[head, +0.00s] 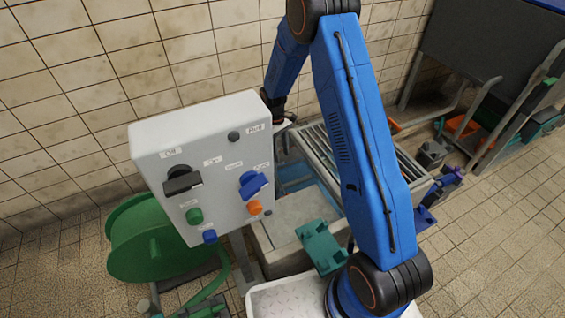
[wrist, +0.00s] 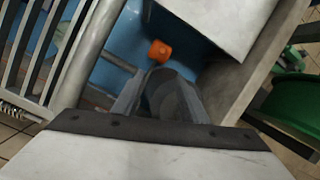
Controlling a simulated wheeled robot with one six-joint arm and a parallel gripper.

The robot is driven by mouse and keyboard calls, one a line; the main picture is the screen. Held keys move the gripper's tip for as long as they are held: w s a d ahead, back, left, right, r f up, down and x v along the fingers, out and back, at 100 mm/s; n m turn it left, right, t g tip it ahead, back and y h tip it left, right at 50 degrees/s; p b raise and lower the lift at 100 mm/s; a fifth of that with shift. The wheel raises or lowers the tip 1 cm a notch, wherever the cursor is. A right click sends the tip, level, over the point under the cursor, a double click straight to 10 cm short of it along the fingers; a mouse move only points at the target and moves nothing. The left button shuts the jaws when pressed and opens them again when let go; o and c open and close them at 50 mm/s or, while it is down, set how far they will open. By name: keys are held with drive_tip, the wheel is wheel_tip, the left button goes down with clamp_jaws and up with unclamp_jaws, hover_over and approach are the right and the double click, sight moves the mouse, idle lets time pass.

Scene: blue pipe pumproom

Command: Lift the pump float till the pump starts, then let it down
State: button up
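A small orange float (wrist: 159,50) shows in the wrist view, down in a blue-lined pit. My gripper (wrist: 160,92) points down into the pit, with its two grey fingers apart and the float beyond their tips. A dark grey rounded shape (wrist: 171,98) shows between the fingers; I cannot tell what it is or whether they touch it. In the head view the gripper and float are hidden behind the control box and my arm. The pit (head: 292,176) shows there in part.
A white control box (head: 205,165) with switches and a dark round lamp (head: 233,136) stands close to my arm. A slatted grate (wrist: 35,50) and a pale slab (wrist: 215,22) flank the pit opening. A green hose reel (head: 150,240) is at the left.

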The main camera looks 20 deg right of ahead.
drive_tip(key=v, duration=0.9)
drive_tip(key=shift+d, duration=0.1)
drive_tip(key=s+d+r+m+t, duration=0.2)
drive_tip(key=s+d+r, duration=0.1)
drive_tip(key=s+r, duration=0.75)
drive_tip(key=s+d+r+m+t, duration=0.15)
drive_tip(key=s+r, duration=0.55)
drive_tip(key=r, duration=0.7)
drive_tip(key=s+d+r+m+t, duration=0.1)
drive_tip(key=s+d+r+t, duration=0.1)
drive_tip(key=s, duration=1)
drive_tip(key=s+d+r+m+t, duration=0.2)
drive_tip(key=s+r, duration=0.1)
drive_tip(key=s, duration=1)
drive_tip(key=shift+s+r+y, duration=0.15)
drive_tip(key=shift+r+y, duration=0.15)
